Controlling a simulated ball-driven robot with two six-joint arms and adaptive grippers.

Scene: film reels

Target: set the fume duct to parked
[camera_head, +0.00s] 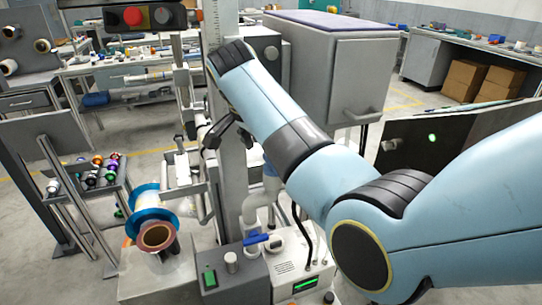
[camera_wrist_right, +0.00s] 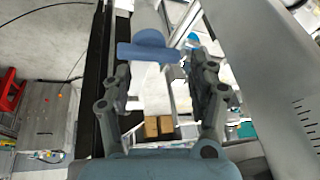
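A pale pipe (camera_head: 250,208) rises behind the grey and white boxes in the head view, partly hidden by my right arm; it looks like the fume duct. I cannot tell its position setting. A blue lever (camera_head: 262,240) sits low in front of it. My right gripper (camera_head: 224,132) hangs below the wrist beside the grey column. In the right wrist view, my right gripper (camera_wrist_right: 160,75) is open, its fingers well apart with nothing gripped. A slate-blue bar with a round hub (camera_wrist_right: 150,46) shows just beyond the fingertips, against a pale tube; contact cannot be told. My left gripper is not in view.
A blue-rimmed reel (camera_head: 147,198) and a copper-coloured reel (camera_head: 158,238) stand left of the column. A large grey cabinet (camera_head: 345,70) is behind my arm. A white box with a green display (camera_head: 303,270) stands at the front. A rack of small spools (camera_head: 100,172) is at left.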

